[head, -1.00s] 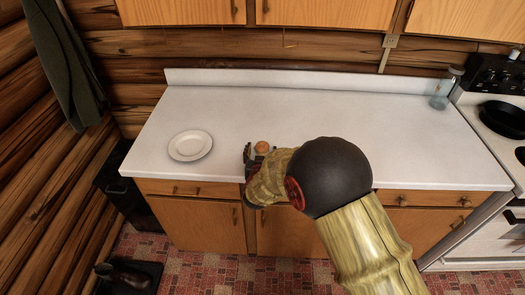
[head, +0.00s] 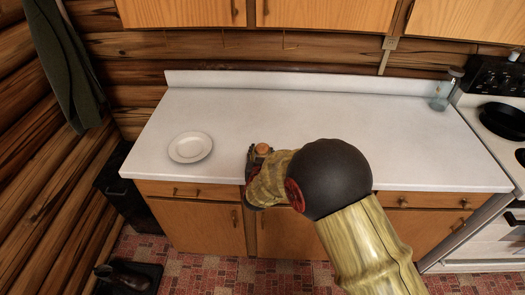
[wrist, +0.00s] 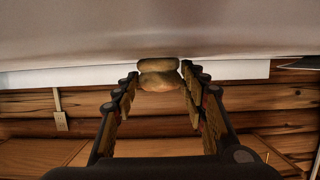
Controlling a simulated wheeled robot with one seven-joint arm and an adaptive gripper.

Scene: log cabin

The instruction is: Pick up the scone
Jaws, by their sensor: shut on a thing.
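The scone (head: 263,148) is a small tan-brown round lump near the front edge of the white counter. My gripper (head: 260,154) reaches in over that edge, with its fingers on either side of the scone. In the wrist view the scone (wrist: 158,80) shows as two stacked bulges between the fingertips of my gripper (wrist: 157,88), which is shut on it. The counter surface fills the top of that view. Whether the scone still touches the counter cannot be told.
A white plate (head: 190,147) lies on the counter to the left. A glass jar (head: 441,98) stands at the back right, beside the stove with a black pan (head: 503,119). The middle of the counter is clear. Wooden cabinets (head: 200,225) are below.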

